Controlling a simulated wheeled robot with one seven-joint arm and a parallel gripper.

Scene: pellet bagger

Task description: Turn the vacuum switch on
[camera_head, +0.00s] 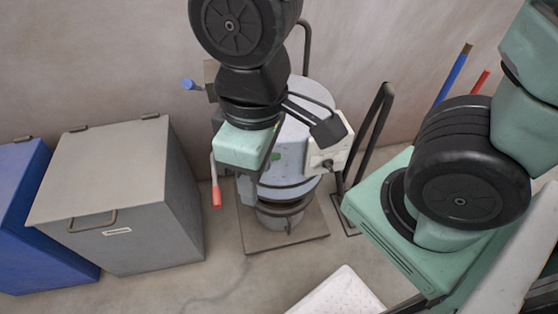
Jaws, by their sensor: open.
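The bagger machine (295,178) is a pale grey upright cylinder on a square base plate. A cream switch box (338,150) is on its right side, with a small dark knob or toggle (326,164) on its face. I take this to be the vacuum switch; its position is too small to tell. My gripper (295,157) is open in front of the machine, with its black fingers spread. One finger overlaps the upper left of the switch box; I cannot tell whether it touches. My arm and gripper hide part of the machine.
A red-handled lever (216,190) and a blue-ended handle (190,85) stick out on the machine's left. A grey lidded bin (105,180) and a blue bin (35,215) stand left. A black tube frame (375,130) stands right. A pale perforated slab (338,295) lies in front.

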